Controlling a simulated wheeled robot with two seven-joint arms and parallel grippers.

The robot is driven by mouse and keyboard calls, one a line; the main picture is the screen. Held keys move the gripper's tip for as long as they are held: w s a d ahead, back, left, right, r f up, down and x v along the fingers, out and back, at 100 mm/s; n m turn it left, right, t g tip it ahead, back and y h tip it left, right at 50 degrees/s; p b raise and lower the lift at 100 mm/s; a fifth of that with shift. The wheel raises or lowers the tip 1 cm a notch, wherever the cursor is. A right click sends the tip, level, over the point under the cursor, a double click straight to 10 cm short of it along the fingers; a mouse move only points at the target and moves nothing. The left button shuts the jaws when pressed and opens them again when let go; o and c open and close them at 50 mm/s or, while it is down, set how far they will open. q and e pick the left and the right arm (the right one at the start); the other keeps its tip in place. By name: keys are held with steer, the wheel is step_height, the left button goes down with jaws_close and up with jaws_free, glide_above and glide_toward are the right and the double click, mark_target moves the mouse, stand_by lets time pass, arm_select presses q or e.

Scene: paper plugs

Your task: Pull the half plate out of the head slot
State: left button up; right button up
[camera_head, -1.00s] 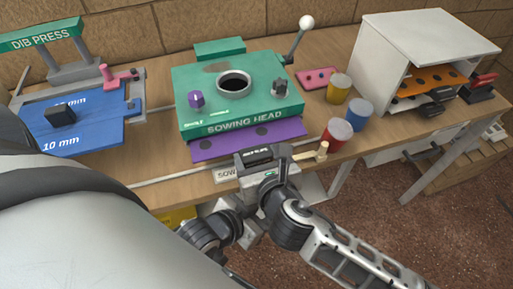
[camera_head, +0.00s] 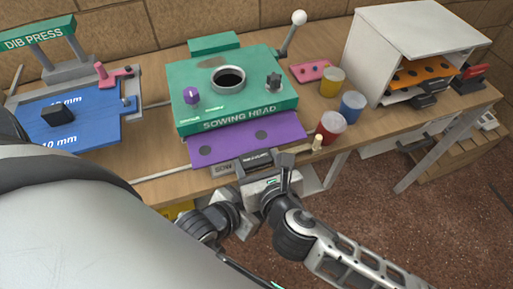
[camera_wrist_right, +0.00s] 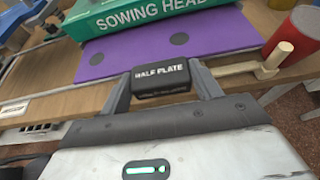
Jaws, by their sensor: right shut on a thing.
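The half plate (camera_head: 233,147) is a purple sheet with dark dots, sticking out from under the front of the green sowing head (camera_head: 255,100). Its rear part is hidden beneath the head. In the right wrist view the purple sheet (camera_wrist_right: 140,57) has a black handle (camera_wrist_right: 161,82) marked HALF PLATE at its front edge. My right gripper (camera_wrist_right: 162,88) is shut on this handle, a finger on each side. In the head view my right gripper (camera_head: 258,166) is at the table's front edge. My left gripper is not in view.
A wooden lever (camera_head: 318,142) lies just right of the handle. Red (camera_head: 332,127), blue (camera_head: 353,106) and yellow (camera_head: 332,81) pots stand to the right. A white cabinet (camera_head: 372,50) stands at the far right, the blue dib press (camera_head: 95,125) at the left.

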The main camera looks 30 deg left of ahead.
steer(key=shift+s+d+f, duration=0.25)
steer(key=shift+s+d, duration=0.6)
steer(key=shift+d, duration=0.05)
steer(key=shift+s+d, duration=2.05)
steer(key=shift+d, duration=0.15)
steer(key=shift+s+d, duration=0.2)
steer(key=shift+d, duration=0.1)
steer(key=shift+s+d, duration=0.5)
steer(key=shift+d, duration=0.05)
steer(key=shift+s+d+f+g, duration=0.15)
steer(key=shift+s+d, duration=0.15)
steer(key=shift+d, duration=0.15)
steer(key=shift+s+d+r+g, duration=0.15)
steer(key=shift+s+d, duration=0.15)
steer(key=shift+d, duration=0.25)
jaws_close()
steer(key=shift+s+d+r, duration=0.15)
steer(key=shift+s, duration=0.05)
steer(key=shift+r, duration=0.1)
steer(key=shift+c, duration=1.2)
jaws_free()
